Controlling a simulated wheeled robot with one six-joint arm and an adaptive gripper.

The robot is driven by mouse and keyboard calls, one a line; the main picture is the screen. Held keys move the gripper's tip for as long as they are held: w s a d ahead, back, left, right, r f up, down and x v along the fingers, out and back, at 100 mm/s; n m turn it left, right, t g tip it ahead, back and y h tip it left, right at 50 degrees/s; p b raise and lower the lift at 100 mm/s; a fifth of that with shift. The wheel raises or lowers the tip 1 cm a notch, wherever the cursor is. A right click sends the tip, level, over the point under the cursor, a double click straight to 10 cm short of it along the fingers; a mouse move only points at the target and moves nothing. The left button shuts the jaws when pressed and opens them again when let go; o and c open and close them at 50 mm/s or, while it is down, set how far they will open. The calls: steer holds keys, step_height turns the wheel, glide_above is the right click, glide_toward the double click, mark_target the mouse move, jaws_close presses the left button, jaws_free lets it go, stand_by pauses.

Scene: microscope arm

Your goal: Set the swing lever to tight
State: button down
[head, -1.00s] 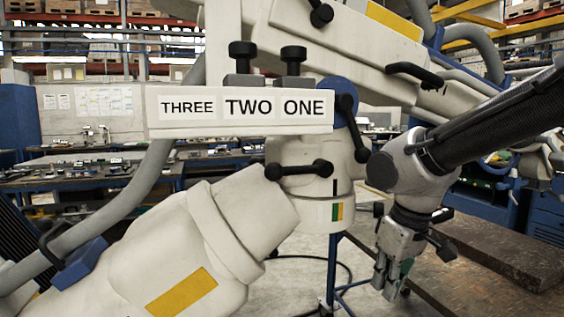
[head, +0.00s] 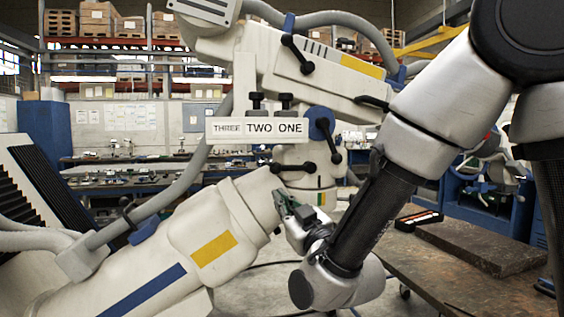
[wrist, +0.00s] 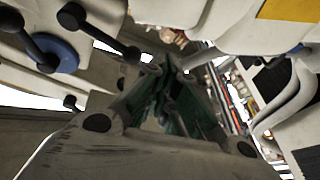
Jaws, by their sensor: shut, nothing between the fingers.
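Several black levers with ball ends sit on the white microscope arm; no label marks which is the swing lever. One lever (head: 294,167) lies nearly level across the joint below the THREE TWO ONE plate (head: 240,130). The collar (head: 318,183) below it bears green and yellow marks. Another lever (head: 331,143) slants down from a blue disc (head: 319,114) on the joint's right. My gripper (head: 279,197) is shut and empty, just below the level lever in the head view; contact cannot be told. In the wrist view my gripper (wrist: 162,75) points toward the arm, and a lever (wrist: 100,34) shows upper left.
The large white tube with a yellow patch (head: 213,249) fills the lower left, close to my gripper. A workbench (head: 440,265) with a dark slab stands at right. A third lever (head: 297,54) is higher on the microscope arm.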

step_height(320, 180, up, 5)
steer(key=s+d+t, duration=0.1)
steer(key=d+t, duration=0.1)
steer(key=t, duration=0.1)
steer(key=x, duration=0.9)
steer(key=shift+w, duration=0.35)
steer(key=shift+w+a, duration=0.1)
steer(key=shift+a, duration=0.1)
